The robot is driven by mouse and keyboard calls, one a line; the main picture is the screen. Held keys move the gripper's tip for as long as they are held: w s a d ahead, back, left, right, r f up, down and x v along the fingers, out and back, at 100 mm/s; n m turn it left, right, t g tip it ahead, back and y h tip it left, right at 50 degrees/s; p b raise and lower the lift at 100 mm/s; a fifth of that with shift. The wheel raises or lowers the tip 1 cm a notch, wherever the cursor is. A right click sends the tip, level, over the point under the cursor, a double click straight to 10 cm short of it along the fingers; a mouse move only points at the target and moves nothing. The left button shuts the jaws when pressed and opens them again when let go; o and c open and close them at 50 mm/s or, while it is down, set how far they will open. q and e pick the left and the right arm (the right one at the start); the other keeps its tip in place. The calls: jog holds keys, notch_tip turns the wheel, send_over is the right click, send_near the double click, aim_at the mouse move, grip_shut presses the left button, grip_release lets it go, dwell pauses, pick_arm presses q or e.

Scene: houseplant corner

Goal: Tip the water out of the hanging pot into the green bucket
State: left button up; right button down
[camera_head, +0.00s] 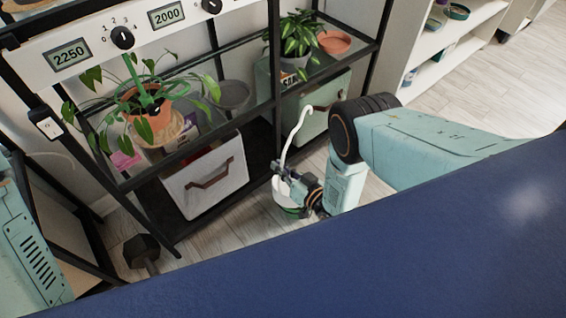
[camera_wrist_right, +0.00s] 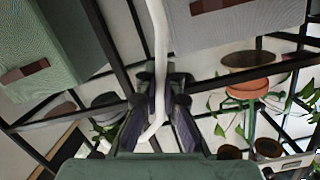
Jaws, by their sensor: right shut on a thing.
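My right gripper (camera_head: 290,178) is shut on the white hooked hanger (camera_head: 293,133) of the hanging pot. The hanger rises above the fingers and curls over at its top. In the wrist view the white hanger (camera_wrist_right: 159,60) runs between the two fingers (camera_wrist_right: 160,95). Part of a white, rounded body (camera_head: 284,195), apparently the hanging pot, shows below and behind the gripper. A strip of green (camera_head: 291,211) shows under it; I cannot tell whether this is the green bucket. Water inside the pot is not visible. My left gripper is out of view.
A black-framed shelf rack stands close behind, with a terracotta-potted plant (camera_head: 138,98), a white fabric bin (camera_head: 206,180) and a grey-green bin (camera_head: 312,108). A dumbbell (camera_head: 142,250) lies on the floor at the left. Open wooden floor (camera_head: 480,98) lies to the right.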

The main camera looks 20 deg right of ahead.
jog(key=shift+s+a+r+n+t, duration=0.15)
jog(key=shift+s+a+n+t, duration=0.85)
jog(key=shift+s+a+n, duration=0.7)
jog(key=shift+d, duration=0.1)
